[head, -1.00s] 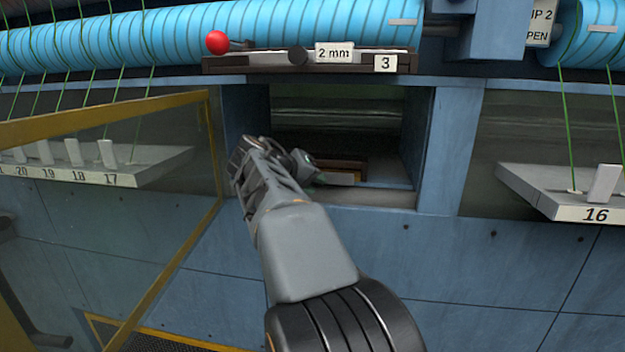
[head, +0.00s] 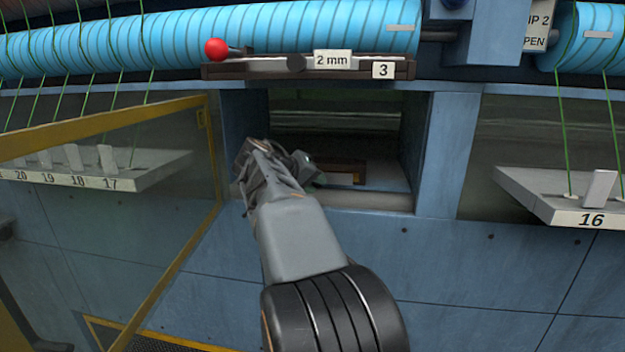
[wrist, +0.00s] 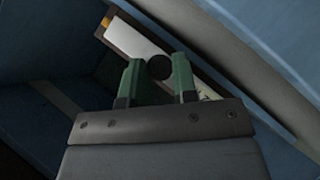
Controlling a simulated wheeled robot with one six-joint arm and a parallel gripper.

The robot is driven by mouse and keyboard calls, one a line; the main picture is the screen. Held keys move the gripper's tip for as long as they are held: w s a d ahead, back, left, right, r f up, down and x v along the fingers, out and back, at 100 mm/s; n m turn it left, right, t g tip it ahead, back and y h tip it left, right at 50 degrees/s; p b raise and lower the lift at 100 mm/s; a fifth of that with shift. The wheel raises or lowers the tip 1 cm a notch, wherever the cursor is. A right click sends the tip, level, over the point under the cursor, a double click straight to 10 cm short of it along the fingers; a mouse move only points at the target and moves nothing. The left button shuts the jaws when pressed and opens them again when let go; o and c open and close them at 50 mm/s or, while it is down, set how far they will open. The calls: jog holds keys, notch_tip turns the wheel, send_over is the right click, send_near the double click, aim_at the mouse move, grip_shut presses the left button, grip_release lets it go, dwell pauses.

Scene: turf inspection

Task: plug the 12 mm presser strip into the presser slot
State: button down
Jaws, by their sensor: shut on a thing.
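My gripper (head: 302,160) reaches into the open bay below the blue roller. In the wrist view my gripper (wrist: 158,75) has its green fingers closed on a round black knob (wrist: 159,67). The knob belongs to a long pale strip (wrist: 140,45) with an orange-brown end, which lies slanted behind the fingers. No thickness label can be read on it, and my arm hides it in the head view. A dark rail (head: 225,71) above the bay carries a black knob, a "2 mm" label (head: 332,60) and a "3" plate. I cannot tell which part is the presser slot.
A brown block (head: 345,172) sits inside the bay. Blue posts (head: 447,155) flank the opening. A yellow-framed clear door (head: 209,165) stands open at left. A red ball handle (head: 215,48) is above. Shelves 17 (head: 110,184) and 16 (head: 590,219) stick out on either side.

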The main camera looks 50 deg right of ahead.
jog(key=shift+w+d+r+p, duration=0.1)
jog(key=shift+w+d+p, duration=0.5)
jog(key=shift+d, duration=0.45)
jog(key=c, duration=0.8)
grip_release()
jog(key=shift+w, duration=0.1)
jog(key=v, duration=1.3)
jog(key=shift+a+r+b, duration=0.2)
jog(key=shift+a+b, duration=0.15)
jog(key=shift+b, duration=0.05)
